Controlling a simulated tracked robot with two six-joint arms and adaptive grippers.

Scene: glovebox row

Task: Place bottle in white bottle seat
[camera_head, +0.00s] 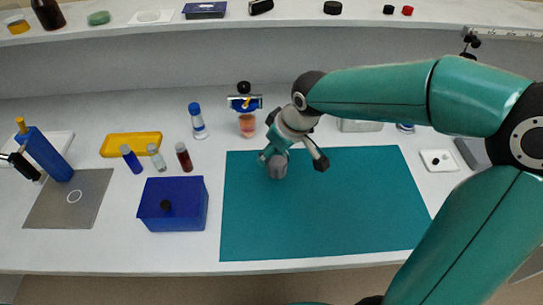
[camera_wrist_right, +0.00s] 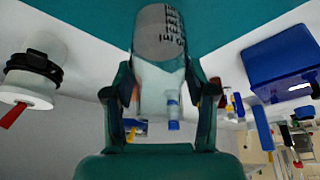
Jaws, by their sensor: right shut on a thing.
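My right gripper (camera_head: 292,163) is shut on a bottle above the back part of the teal mat. The bottle has a grey cylindrical end (camera_head: 277,166) that shows below the fingers. In the right wrist view the bottle (camera_wrist_right: 160,85) is clear, with dark marks on its grey end, and sits between both fingers of the gripper (camera_wrist_right: 162,95). A small white square piece with a dark centre (camera_head: 437,160) lies right of the mat; I cannot tell whether it is the white bottle seat. My left gripper is not in view.
The teal mat (camera_head: 320,220) is clear. A blue box (camera_head: 172,205) stands left of it, with several small vials (camera_head: 184,156) and a yellow tray (camera_head: 130,145) behind. A blue-capped bottle (camera_head: 197,122) stands at the back. A shelf (camera_head: 290,18) runs along the back.

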